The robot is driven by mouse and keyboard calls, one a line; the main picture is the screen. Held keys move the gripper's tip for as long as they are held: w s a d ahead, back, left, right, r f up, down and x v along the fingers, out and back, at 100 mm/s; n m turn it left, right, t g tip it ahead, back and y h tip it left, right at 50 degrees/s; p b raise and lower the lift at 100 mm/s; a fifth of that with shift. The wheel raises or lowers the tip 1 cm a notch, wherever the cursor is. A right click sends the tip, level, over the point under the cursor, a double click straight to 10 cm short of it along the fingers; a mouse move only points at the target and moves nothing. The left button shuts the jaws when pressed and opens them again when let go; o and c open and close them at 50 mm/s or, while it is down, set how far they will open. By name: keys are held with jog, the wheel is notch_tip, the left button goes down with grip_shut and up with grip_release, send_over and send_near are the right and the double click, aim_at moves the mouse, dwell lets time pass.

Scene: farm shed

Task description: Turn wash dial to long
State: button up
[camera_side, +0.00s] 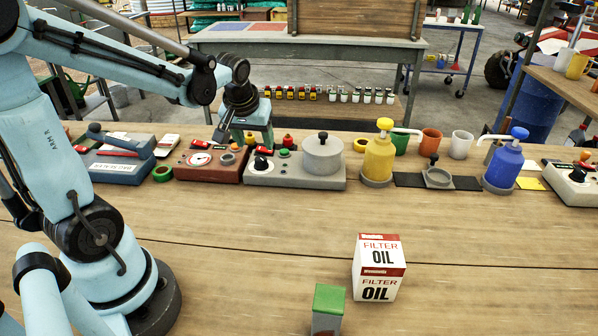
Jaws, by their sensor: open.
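A grey unit (315,181) with a lidded metal pot (323,154) stands on the bench at the middle left. A black dial (262,164) on a white face is on its left part, with a green button and a red button behind it. Which setting the dial points at is too small to read, and no wash label is legible. My gripper (247,146) hangs, fingers down, behind and slightly left of the dial, above the back of the units. It is open and holds nothing that I can see. Its fingertips are partly hidden, so I cannot tell how close they are to the units.
A red-brown unit (207,165) with a gauge stands close left of the grey unit. A yellow pump bottle (379,158) and a blue one (503,165) stand to the right. Another dial unit (572,187) is at the far right. An oil filter box (378,268) stands in front; the bench around it is mostly clear.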

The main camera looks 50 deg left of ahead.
aim_at(260, 158)
jog(key=shift+x, duration=3.45)
jog(key=c, duration=1)
